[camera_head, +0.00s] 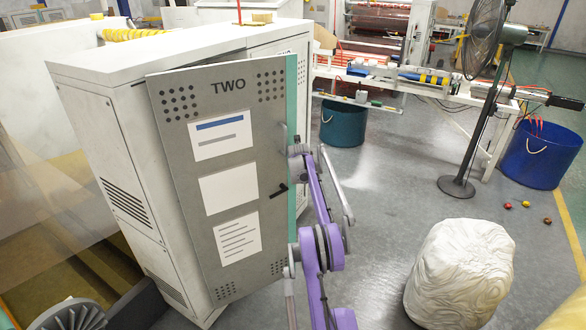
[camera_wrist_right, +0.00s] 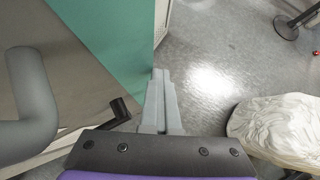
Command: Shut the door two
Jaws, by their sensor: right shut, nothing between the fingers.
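Door two (camera_head: 190,195) is a grey panel marked TWO, with three white sheets and a teal edge. It stands ajar on the white cabinet (camera_head: 95,110), its right side swung out from the cabinet front. A black lever (camera_head: 279,190) sits near its right edge; the lever also shows in the wrist view (camera_wrist_right: 121,109). My purple right arm rises along the door's right edge. In the wrist view my right gripper (camera_wrist_right: 161,75) is shut and empty beside the teal edge; contact is unclear. Its fingers are not clear in the head view. My left gripper is out of view.
A white wrapped bundle (camera_head: 458,272) stands on the floor at the right. A standing fan (camera_head: 484,60) and a blue bucket (camera_head: 540,155) are farther back right. A teal bucket (camera_head: 343,123) sits behind the arm. Floor between the arm and fan is clear.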

